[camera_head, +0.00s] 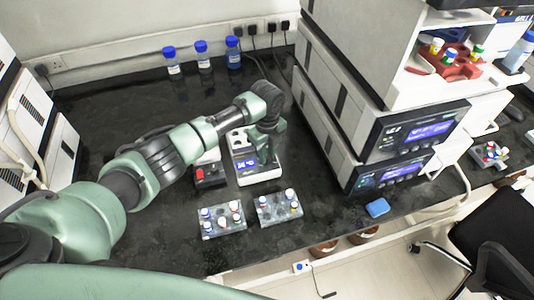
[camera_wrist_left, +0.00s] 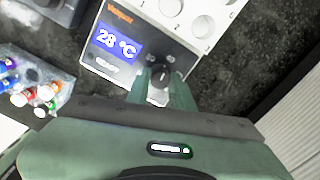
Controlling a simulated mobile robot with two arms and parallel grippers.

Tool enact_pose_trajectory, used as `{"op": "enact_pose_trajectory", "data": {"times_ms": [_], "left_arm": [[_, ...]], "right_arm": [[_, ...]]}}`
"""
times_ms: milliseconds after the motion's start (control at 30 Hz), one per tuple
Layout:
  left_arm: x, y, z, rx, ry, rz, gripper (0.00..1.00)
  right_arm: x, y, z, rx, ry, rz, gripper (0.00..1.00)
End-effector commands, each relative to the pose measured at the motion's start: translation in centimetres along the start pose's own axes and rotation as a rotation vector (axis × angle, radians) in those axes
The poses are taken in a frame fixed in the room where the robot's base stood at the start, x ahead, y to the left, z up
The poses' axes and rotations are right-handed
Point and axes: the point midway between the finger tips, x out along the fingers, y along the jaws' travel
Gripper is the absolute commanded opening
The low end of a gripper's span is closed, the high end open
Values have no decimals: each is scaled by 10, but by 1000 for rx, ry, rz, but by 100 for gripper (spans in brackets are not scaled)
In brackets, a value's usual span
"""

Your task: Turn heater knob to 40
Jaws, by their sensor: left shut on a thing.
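The heater is a white block with a blue display, in the middle of the bench in the head view (camera_head: 258,177). In the left wrist view the heater (camera_wrist_left: 200,46) has its display (camera_wrist_left: 118,42) reading 28 °C. Its dark round knob (camera_wrist_left: 162,76) sits beside the display. My left gripper (camera_wrist_left: 162,90) has its green fingers on both sides of the knob and is shut on it. In the head view my left gripper (camera_head: 268,145) reaches down over the heater and hides the knob. My right gripper is not in view.
Two vial racks (camera_head: 222,231) (camera_head: 279,219) stand in front of the heater. A dark device with a red knob (camera_head: 208,175) is just left. Stacked instruments (camera_head: 372,140) rise on the right. Blue-capped bottles (camera_head: 203,60) stand at the back. A blue pad (camera_head: 377,208) lies near the front edge.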

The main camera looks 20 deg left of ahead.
Motion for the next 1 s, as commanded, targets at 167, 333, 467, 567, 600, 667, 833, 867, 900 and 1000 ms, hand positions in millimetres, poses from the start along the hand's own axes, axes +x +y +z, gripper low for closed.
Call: {"op": "enact_pose_trajectory", "data": {"times_ms": [167, 333, 467, 567, 600, 667, 833, 867, 900, 1000], "left_arm": [[-1, -1, 0, 76, 0, -3, 0], [-2, -1, 0, 117, 0, -3, 0], [-2, -1, 0, 130, 0, -3, 0], [-2, -1, 0, 132, 0, -3, 0], [-2, -1, 0, 133, 0, -3, 0], [-2, -1, 0, 132, 0, -3, 0], [-2, -1, 0, 131, 0, -4, 0], [-2, -1, 0, 131, 0, -4, 31], [-2, -1, 0, 131, 0, -4, 42], [-1, -1, 0, 131, 0, -3, 44]], "right_arm": [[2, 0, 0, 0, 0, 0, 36], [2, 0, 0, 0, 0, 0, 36], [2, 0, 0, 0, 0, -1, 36], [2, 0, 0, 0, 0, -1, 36], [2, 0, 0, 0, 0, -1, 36], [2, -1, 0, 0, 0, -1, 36], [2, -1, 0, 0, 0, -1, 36], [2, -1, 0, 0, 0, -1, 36], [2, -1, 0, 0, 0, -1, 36], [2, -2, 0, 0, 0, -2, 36]]}}
